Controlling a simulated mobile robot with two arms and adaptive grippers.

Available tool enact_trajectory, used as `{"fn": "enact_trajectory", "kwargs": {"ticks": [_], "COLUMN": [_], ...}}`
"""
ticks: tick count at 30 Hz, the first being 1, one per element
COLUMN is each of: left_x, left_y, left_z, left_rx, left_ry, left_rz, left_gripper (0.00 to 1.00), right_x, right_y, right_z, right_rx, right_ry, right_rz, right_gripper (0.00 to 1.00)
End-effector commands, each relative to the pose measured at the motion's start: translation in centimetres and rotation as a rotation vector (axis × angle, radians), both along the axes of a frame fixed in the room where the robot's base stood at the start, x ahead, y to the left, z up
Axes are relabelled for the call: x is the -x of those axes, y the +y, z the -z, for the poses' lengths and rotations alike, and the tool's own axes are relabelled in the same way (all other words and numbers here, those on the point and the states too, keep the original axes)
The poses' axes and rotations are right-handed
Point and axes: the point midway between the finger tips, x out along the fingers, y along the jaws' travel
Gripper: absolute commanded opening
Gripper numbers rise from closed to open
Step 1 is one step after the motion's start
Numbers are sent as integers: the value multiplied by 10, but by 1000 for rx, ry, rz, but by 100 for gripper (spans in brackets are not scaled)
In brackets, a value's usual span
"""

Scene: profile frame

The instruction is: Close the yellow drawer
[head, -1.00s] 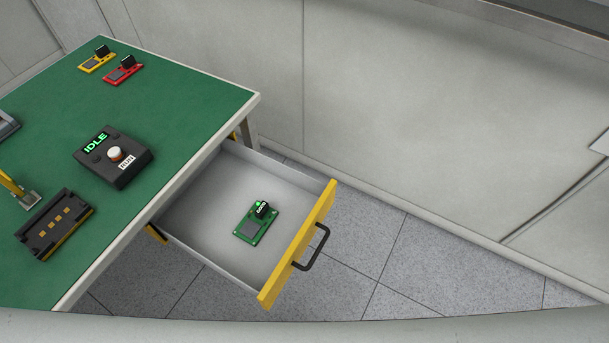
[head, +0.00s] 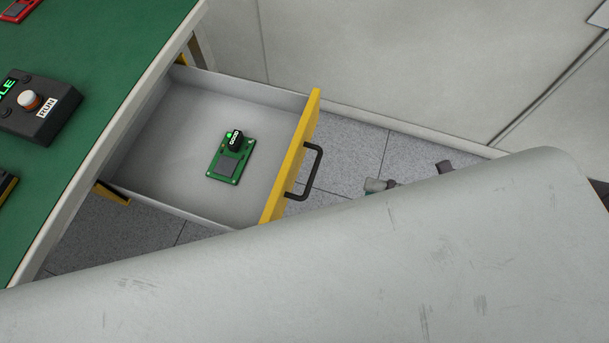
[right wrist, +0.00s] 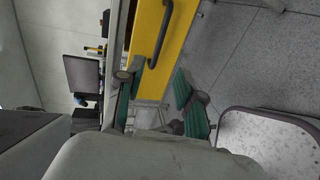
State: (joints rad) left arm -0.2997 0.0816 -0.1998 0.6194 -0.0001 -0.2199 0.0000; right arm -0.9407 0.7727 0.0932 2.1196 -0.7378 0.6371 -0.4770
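The yellow drawer (head: 291,160) is pulled out from under the green-topped table, with its yellow front and black handle (head: 311,172) facing right. A green circuit board (head: 232,158) with a black part lies inside it. My right gripper (head: 411,177) shows only its fingertips beyond the handle, to its right and apart from it; the rest is hidden. In the right wrist view my right gripper (right wrist: 160,95) has its green-padded fingers spread, with nothing between them. The yellow front (right wrist: 155,65) and handle (right wrist: 162,38) lie ahead of them. My left gripper is not in view.
A grey wall (head: 400,60) stands behind. Grey floor is open right of the drawer. My own body covers the lower head view.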

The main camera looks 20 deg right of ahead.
Motion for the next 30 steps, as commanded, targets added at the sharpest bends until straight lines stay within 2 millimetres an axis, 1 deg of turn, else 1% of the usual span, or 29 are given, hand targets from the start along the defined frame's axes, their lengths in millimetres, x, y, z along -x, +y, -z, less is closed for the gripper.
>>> {"fn": "enact_trajectory", "kwargs": {"ticks": [5,15,21,25,30], "left_x": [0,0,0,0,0], "left_y": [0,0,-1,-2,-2], "left_z": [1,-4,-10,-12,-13], "left_rx": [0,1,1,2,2], "left_ry": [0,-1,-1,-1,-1], "left_rz": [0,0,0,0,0], "left_gripper": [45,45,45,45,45], "right_x": [-10,-49,-67,-73,-75], "right_y": [17,72,98,107,112], "right_z": [1,13,21,25,26], "right_rx": [-1,-2,-2,-1,-2], "right_ry": [-8,-9,-5,-3,-2], "right_rz": [-9,-4,-1,0,-2], "right_gripper": [37,37,37,37,37]}}
